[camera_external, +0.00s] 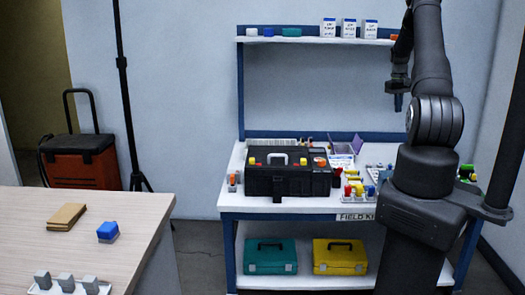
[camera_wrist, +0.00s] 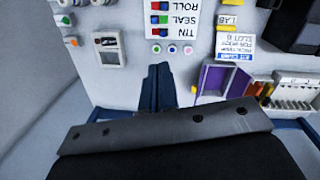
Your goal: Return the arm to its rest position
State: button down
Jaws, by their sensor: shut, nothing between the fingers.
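My arm rises at the right of the external view, its upper part bent so that my gripper (camera_external: 398,102) hangs pointing down, high above the right part of the workbench. In the wrist view my gripper (camera_wrist: 158,72) shows as two dark blue fingers pressed together, with nothing between them. The white workbench top (camera_wrist: 130,75) lies beneath the fingers, and they appear clear of everything on it.
A black toolbox (camera_external: 285,182) stands on the bench, left of my arm. A shelf (camera_external: 310,40) with small boxes is above it. In the wrist view, a label card (camera_wrist: 175,18) and a purple open box (camera_wrist: 213,80) lie near the fingers. A wooden table (camera_external: 60,205) is at left.

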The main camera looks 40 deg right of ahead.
jog(key=f+m, duration=0.1)
jog(key=f, duration=0.1)
jog(key=s+f+m, duration=0.1)
jog(key=f+m+t, duration=0.1)
jog(key=f, duration=0.1)
jog(key=shift+s+d+f, duration=0.25)
jog(key=shift+d+f, duration=0.05)
jog(key=shift+d, duration=0.1)
jog(key=c, duration=1.8)
grip_release()
jog(key=shift+r, duration=0.2)
jog(key=o, duration=1.8)
jog(key=r, duration=0.3)
jog(key=s+a+r, duration=0.1)
jog(key=r, duration=0.2)
jog(key=s+a+r, duration=0.1)
jog(key=r, duration=0.2)
jog(key=shift+s+a, duration=0.15)
jog(key=shift+c, duration=0.2)
jog(key=shift+o, duration=0.2)
jog(key=shift+s+a, duration=0.1)
notch_tip(320, 180, down, 10)
jog(key=shift+r, duration=0.2)
